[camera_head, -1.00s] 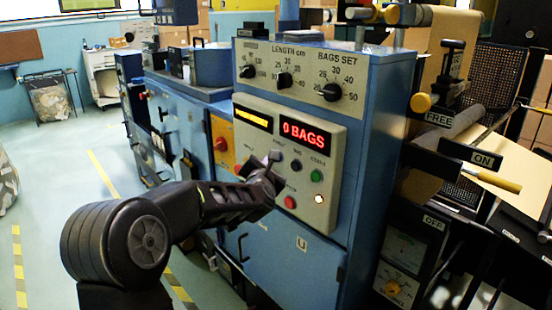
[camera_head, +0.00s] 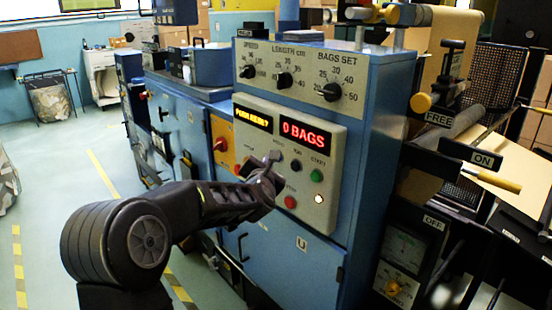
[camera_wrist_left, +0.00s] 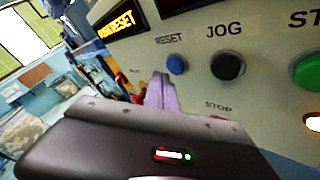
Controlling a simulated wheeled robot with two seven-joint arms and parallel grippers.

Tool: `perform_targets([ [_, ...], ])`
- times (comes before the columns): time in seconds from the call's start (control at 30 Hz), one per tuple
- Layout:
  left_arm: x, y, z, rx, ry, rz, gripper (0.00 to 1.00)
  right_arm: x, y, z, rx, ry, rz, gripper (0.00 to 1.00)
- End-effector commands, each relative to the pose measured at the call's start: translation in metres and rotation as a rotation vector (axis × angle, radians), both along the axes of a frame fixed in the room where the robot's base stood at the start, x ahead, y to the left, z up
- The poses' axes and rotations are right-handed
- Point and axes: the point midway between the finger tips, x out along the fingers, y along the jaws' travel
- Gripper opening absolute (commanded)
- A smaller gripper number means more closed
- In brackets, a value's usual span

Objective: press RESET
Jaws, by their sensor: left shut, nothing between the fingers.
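The RESET button (camera_wrist_left: 176,64) is a small dark blue button under its label in the left wrist view. In the head view my gripper covers it. My left gripper (camera_head: 268,165) is shut and empty, in front of the control panel (camera_head: 334,146). In the left wrist view its fingertips (camera_wrist_left: 161,92) are just below and left of the RESET button; I cannot tell whether they touch the panel. The amber display (camera_wrist_left: 119,22) shows lettering ending in RESET. My right gripper is not in view.
The JOG button (camera_wrist_left: 227,66) is right of RESET, then the green START button (camera_head: 316,175). The red STOP button (camera_head: 290,201) is below. A red display (camera_head: 307,132) reads 0 BAGS. Dials (camera_head: 284,80) sit above. Open floor (camera_head: 60,180) lies to the left.

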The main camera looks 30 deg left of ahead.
Motion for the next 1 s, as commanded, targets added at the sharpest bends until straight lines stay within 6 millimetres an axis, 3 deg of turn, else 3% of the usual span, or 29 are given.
perform_targets([
  [1.0,0.01,-0.0031,0.0001,0.0,0.0,0.0,0.0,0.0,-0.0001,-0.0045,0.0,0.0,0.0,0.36],
])
